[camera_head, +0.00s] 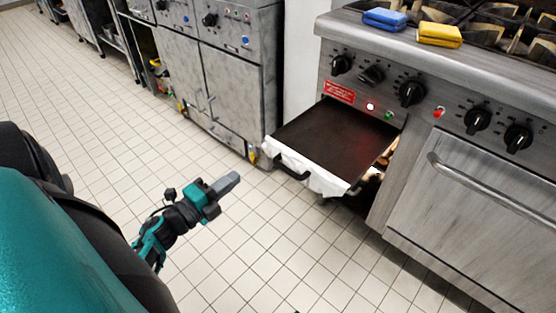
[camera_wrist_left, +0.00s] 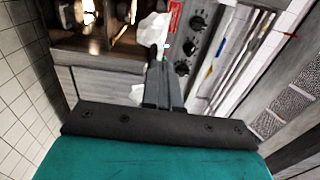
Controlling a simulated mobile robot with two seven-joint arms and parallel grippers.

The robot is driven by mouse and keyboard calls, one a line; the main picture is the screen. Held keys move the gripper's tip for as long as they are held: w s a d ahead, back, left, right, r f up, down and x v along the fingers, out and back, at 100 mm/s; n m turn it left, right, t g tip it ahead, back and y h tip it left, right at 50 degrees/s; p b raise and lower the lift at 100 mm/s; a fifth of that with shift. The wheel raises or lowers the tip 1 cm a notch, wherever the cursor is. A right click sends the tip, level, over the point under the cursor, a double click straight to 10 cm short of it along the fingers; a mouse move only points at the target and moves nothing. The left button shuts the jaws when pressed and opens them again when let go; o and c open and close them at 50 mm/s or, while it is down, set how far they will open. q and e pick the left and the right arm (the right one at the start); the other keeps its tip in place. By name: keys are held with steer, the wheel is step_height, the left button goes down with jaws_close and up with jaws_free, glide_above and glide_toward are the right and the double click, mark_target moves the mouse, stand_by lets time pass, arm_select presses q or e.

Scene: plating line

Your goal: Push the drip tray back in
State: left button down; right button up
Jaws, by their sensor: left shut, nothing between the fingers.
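The drip tray (camera_head: 330,140) is a flat dark tray with a white front edge and a black handle (camera_head: 290,173). In the head view it sticks out of the slot below the knobs of the stove (camera_head: 440,85). My left gripper (camera_head: 232,181) is shut and empty, over the floor to the left of the tray's front, apart from it. In the left wrist view the shut fingers (camera_wrist_left: 163,88) point toward the stove front, and a white piece beyond them may be part of the tray. My right gripper is not in view.
A blue sponge (camera_head: 385,19) and a yellow sponge (camera_head: 440,34) lie on the stove's front ledge. An oven door with a long bar handle (camera_head: 490,190) is right of the tray. Steel cabinets (camera_head: 225,90) stand at the back left. The tiled floor (camera_head: 90,110) is clear.

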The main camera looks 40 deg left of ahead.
arm_select(q)
steer(key=b, duration=0.2)
glide_toward(277, 146)
steer(key=w, duration=0.5)
steer(key=shift+w+d, duration=0.2)
steer(key=shift+w, duration=0.05)
steer(key=shift+w+d+r, duration=0.1)
steer(key=shift+w, duration=0.6)
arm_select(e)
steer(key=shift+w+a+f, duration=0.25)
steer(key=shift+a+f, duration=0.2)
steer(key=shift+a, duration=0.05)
